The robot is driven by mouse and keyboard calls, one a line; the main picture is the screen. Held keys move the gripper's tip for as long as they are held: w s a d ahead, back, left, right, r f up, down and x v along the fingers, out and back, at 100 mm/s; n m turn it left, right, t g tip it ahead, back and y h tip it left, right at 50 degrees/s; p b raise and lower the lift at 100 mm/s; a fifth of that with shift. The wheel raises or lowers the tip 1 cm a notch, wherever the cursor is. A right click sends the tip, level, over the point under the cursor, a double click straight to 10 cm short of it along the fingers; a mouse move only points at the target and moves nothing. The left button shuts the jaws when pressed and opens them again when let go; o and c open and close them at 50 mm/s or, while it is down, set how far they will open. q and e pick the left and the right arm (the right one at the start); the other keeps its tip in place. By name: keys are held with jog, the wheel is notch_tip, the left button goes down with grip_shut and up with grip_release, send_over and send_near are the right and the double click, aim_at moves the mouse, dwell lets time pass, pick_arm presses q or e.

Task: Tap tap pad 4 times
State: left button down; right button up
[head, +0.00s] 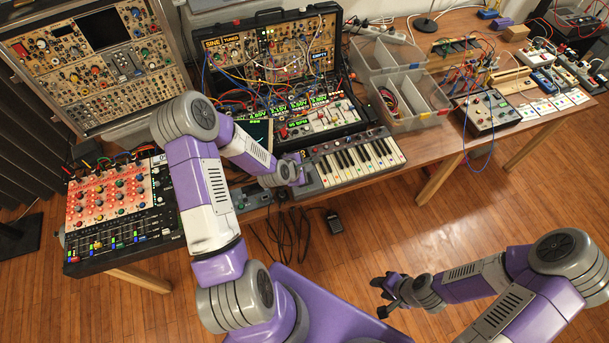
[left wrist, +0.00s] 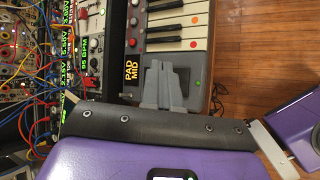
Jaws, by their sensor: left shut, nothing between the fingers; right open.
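The tap pad (left wrist: 183,76) is a dark rectangle at the end of the small keyboard (left wrist: 180,30), next to a label reading "PAD MID" (left wrist: 131,74), in the left wrist view. My left gripper (left wrist: 160,68) is shut and empty, its grey fingers over the pad and hiding part of it. I cannot tell whether the tips touch it. In the head view my left gripper (head: 302,162) is at the left end of the keyboard (head: 355,163), and the pad is hard to make out there. My right gripper (head: 382,294) is open and empty, away from the table.
A modular synth case (head: 285,65) with many patch cables stands behind the keyboard. A clear bin (head: 425,122) stands to its right. A red-panelled mixer (head: 110,205) sits on the left. Cables and a small black pedal (head: 333,222) are on the floor below the table.

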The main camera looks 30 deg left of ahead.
pick_arm(q)
jog(key=shift+w+a+r+n, duration=0.35)
jog(key=shift+a+r+n, duration=0.25)
jog(key=shift+a, duration=0.15)
jog(key=shift+f, duration=0.2)
jog(key=b, duration=0.6)
send_near(309, 174)
jog(key=x, duration=0.3)
jog(key=shift+w+d, duration=0.2)
jog(key=shift+w, duration=0.35)
jog(key=shift+f+b, duration=0.3)
jog(key=shift+b, duration=0.05)
dwell(0.4)
jog(key=shift+f+b, duration=0.4)
jog(key=shift+b, duration=0.05)
